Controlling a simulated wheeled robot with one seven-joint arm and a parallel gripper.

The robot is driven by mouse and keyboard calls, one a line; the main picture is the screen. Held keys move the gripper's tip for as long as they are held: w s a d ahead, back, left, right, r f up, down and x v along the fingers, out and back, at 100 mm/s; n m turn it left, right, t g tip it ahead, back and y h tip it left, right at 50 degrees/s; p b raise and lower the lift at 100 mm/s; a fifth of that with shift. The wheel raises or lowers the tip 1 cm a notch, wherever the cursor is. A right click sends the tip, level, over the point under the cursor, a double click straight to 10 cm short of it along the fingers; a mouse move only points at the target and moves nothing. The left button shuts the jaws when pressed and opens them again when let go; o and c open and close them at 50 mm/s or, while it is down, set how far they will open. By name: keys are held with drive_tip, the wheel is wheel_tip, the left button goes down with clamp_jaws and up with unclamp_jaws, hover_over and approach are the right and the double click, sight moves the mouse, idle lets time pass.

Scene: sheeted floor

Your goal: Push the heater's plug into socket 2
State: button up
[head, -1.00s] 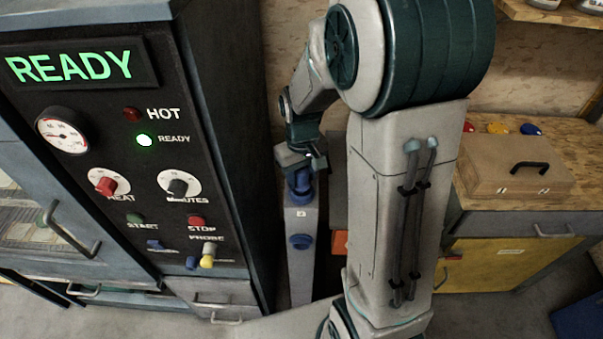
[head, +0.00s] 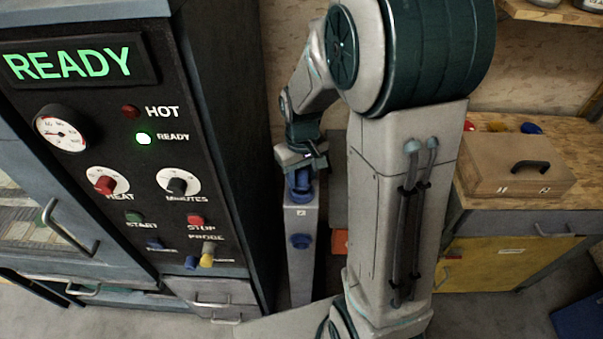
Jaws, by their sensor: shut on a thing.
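My gripper (head: 300,172) is shut on a blue plug (head: 299,184) at the top of a narrow grey post (head: 300,265). The plug stands at the post's upper end; whether it is seated in a socket or only against it is hidden by the gripper and the angle. A small label reading 2 (head: 301,212) is on the post just below the plug. A second blue round fitting (head: 300,241) sits lower on the post, below the label. I cannot tell which of the two places the label names. The heater and the plug's cord cannot be made out.
A tall dark oven cabinet (head: 225,150) with a lit READY display (head: 70,63) stands close left of the post. My arm's column is close on the right. A workbench with a brown case (head: 515,178) is farther right. An orange object (head: 343,242) lies behind my column.

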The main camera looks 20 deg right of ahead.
drive_tip(key=shift+f+b, duration=0.55)
drive_tip(key=shift+f, duration=0.2)
drive_tip(key=o, duration=1.1)
wheel_tip(320, 180, up, 14)
drive_tip(key=shift+f, duration=0.1)
drive_tip(key=s+t, duration=0.1)
drive_tip(key=s, duration=0.3)
drive_tip(key=s+f+m+t, duration=0.1)
drive_tip(key=s, duration=0.4)
drive_tip(key=s+m+t, duration=0.1)
drive_tip(key=s, duration=0.4)
drive_tip(key=shift+s+f, duration=0.2)
drive_tip(key=shift+f, duration=0.1)
